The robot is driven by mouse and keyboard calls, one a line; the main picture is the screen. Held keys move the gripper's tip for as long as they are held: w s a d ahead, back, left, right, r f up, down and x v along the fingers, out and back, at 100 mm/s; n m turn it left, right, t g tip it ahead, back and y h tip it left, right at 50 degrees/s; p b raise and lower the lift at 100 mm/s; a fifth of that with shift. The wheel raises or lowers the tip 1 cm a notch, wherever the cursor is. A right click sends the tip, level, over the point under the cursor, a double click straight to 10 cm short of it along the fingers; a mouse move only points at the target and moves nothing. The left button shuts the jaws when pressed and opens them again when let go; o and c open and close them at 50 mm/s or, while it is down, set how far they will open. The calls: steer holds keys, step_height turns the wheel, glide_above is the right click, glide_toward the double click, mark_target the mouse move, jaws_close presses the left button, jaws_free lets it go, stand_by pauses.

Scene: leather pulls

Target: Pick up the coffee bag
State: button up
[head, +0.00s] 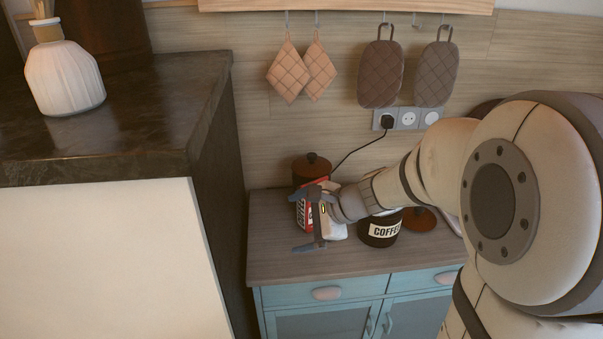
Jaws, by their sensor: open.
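A red and white package (308,212), which looks like the coffee bag, stands on the wooden counter near the wall. My gripper covers part of it, and its label is too small to read. My gripper (301,222) is open, with one finger higher and the other lower in the picture. It is in front of the package or at it; I cannot tell whether the fingers touch it or are around it.
A dark lidded canister (312,167) stands behind the package. A brown-orange item (419,219) is right of the jar. A black cable (352,153) runs from the wall socket. A tall dark-topped cabinet (215,180) stands left. The counter's front strip (350,262) is clear.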

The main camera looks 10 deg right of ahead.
steer(key=shift+o, duration=0.4)
steer(key=w+d+f+m+t, duration=0.1)
steer(key=w+d+m+t, duration=0.2)
steer(key=w+m, duration=0.3)
steer(key=shift+w+d+f+m, duration=0.2)
steer(key=shift+w+d+m, duration=0.15)
steer(key=shift+w, duration=0.6)
steer(key=w+d+f+m+t+h, duration=0.2)
steer(key=w+d+f+m+t, duration=0.1)
steer(key=w+d+m, duration=0.45)
steer(key=shift+m, duration=0.3)
steer(key=f, duration=0.2)
steer(key=a+f, duration=0.1)
steer(key=f, duration=0.2)
steer(key=f+p, duration=0.1)
steer(key=f, duration=0.2)
steer(key=shift+w+a+f, duration=0.15)
steer(key=shift+w+a, duration=0.1)
steer(key=shift+w, duration=0.05)
steer(key=shift+t, duration=0.3)
steer(key=shift+p+x, duration=0.7)
steer(key=shift+x, duration=2.3)
steer(key=shift+f, duration=0.1)
steer(key=c, duration=0.8)
